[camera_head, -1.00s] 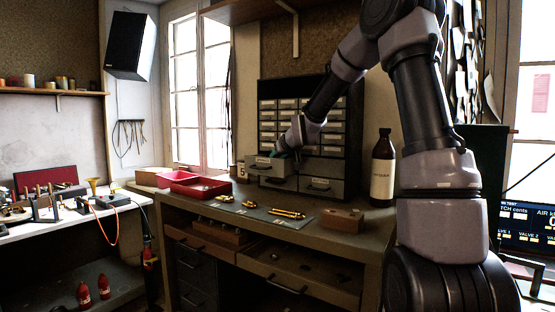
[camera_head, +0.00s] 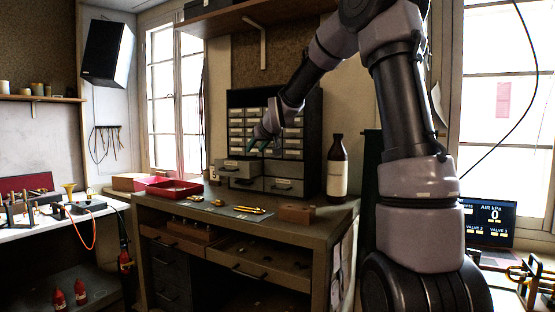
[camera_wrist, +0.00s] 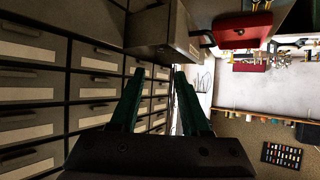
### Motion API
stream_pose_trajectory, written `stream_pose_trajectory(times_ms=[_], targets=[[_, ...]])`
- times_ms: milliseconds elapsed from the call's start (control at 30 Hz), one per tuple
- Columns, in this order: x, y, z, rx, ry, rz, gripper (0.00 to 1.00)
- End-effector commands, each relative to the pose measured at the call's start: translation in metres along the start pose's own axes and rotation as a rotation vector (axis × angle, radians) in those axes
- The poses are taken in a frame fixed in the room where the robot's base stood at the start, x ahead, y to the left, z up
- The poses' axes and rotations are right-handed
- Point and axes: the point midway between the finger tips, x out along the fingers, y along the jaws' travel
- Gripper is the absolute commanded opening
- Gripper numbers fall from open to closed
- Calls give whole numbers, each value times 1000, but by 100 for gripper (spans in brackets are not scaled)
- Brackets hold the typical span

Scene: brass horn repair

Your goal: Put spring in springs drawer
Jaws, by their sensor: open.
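The grey drawer cabinet (camera_head: 314,130) stands at the back of the bench, with rows of small labelled drawers. One larger lower-left drawer (camera_head: 238,168) is pulled out; its label is too small to read, so I cannot tell if it is the springs drawer. It also shows at the top of the wrist view (camera_wrist: 160,32). My gripper (camera_head: 262,146) is just above and right of that drawer, in front of the small drawers. In the wrist view the green fingers (camera_wrist: 160,76) are apart with nothing between them. I cannot make out a spring; the open drawer's inside is hidden.
A red tray (camera_head: 174,188) sits left of the cabinet. A dark bottle (camera_head: 337,168) stands to its right, near a wooden block (camera_head: 297,212). Brass parts (camera_head: 250,210) lie on a mat at the bench front. A bench drawer (camera_head: 262,268) below appears pulled out.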

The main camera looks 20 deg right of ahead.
Motion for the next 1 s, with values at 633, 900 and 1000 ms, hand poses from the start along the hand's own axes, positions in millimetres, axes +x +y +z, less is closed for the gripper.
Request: stream_pose_trajectory(times_ms=[633, 900, 1000], targets=[[-314, -16, 177, 461, -353, 91, 46], [-349, -25, 219, 567, -413, 64, 46], [-350, -26, 220, 570, -416, 63, 46]])
